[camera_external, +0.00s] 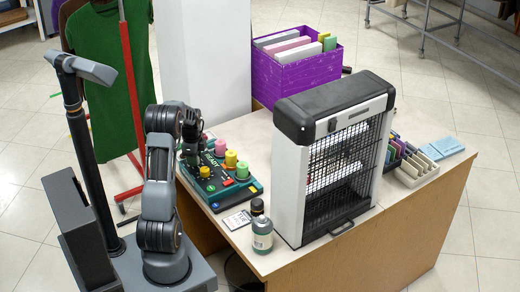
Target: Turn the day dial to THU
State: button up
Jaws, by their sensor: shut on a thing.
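A dark control panel (222,199) with a green front edge lies on the left part of the counter. My gripper (191,160) points down at the panel's back left corner, left of the green knob. It is shut on a knob there, which my arm and fingers mostly hide. I cannot read the day markings or tell where the day dial points.
A bottle (262,235), a small dark jar (257,207) and a printed card (237,220) stand or lie in front of the panel. A large caged heater-like unit (333,160) is to the right. A purple box (300,77) stands behind. A green garment (112,85) hangs at left.

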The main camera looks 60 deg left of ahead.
jog(key=m, duration=0.6)
jog(key=shift+m+b, duration=0.3)
jog(key=shift+m, duration=0.1)
dwell(0.4)
jog(key=o, duration=0.9)
jog(key=shift+o, duration=0.2)
jog(key=shift+r, duration=0.1)
notch_tip(320, 180, up, 14)
jog(key=shift+s, duration=0.2)
jog(key=shift+f, duration=0.2)
